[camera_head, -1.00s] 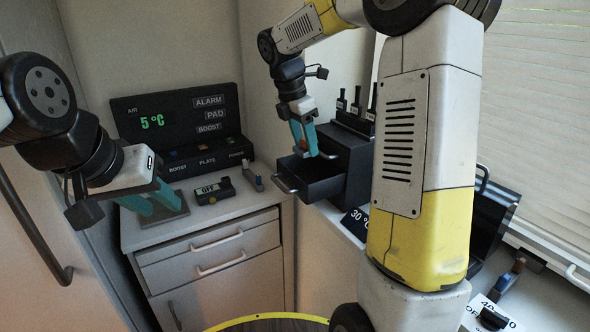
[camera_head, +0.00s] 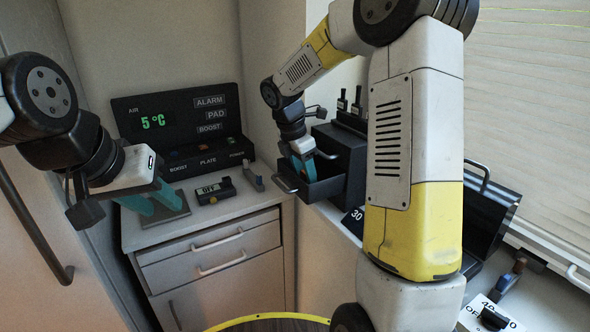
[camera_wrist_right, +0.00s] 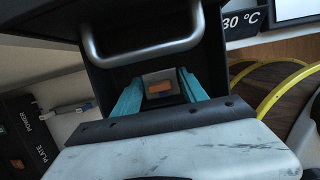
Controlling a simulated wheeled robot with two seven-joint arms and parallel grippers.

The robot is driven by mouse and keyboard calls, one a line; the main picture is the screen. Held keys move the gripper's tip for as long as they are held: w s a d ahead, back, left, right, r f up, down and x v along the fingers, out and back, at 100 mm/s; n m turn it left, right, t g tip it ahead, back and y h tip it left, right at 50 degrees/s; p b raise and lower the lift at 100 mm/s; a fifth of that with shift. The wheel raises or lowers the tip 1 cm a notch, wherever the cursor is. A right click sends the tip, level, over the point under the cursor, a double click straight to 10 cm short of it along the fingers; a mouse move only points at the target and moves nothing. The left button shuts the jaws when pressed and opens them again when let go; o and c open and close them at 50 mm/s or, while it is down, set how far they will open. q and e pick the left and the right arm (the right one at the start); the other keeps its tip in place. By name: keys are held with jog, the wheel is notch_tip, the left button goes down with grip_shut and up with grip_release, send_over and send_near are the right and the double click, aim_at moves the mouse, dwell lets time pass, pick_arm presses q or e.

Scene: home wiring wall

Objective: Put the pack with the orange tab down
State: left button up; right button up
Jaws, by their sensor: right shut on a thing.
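The pack with the orange tab (camera_wrist_right: 160,88) is grey and sits between the teal fingers of my right gripper (camera_wrist_right: 158,92) in the right wrist view. In the head view my right gripper (camera_head: 302,169) is lowered into the open black drawer (camera_head: 318,190), and the pack is hidden there. I cannot tell whether the pack touches the drawer floor. The drawer's handle (camera_wrist_right: 140,40) shows close by in the wrist view. My left gripper (camera_head: 152,200) is open and empty, with its fingers apart over a grey plate (camera_head: 178,212) on the left counter.
A black panel (camera_head: 180,125) reading 5 °C stands at the back of the left counter. An OFF switch box (camera_head: 214,192) and a small slim pack (camera_head: 254,179) lie before it. Several upright black pieces stand behind the drawer box (camera_head: 345,150). A black bin (camera_head: 488,205) stands right.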

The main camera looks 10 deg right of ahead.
jog(key=o, duration=1.5)
jog(key=v, duration=1.2)
jog(key=shift+s+d+m+t+y, duration=0.25)
jog(key=shift+s+m+t+y, duration=0.6)
jog(key=shift+s+m, duration=2.85)
jog(key=shift+s+d+m+t+y, duration=0.2)
jog(key=shift+s+m+t+y, duration=0.7)
jog(key=shift+s+m, duration=2.85)
jog(key=shift+s+d+m+t+y, duration=0.25)
jog(key=shift+s+m+t+y, duration=0.6)
jog(key=shift+s+m, duration=2.85)
jog(key=shift+s+n, duration=0.4)
jog(key=shift+n, duration=0.05)
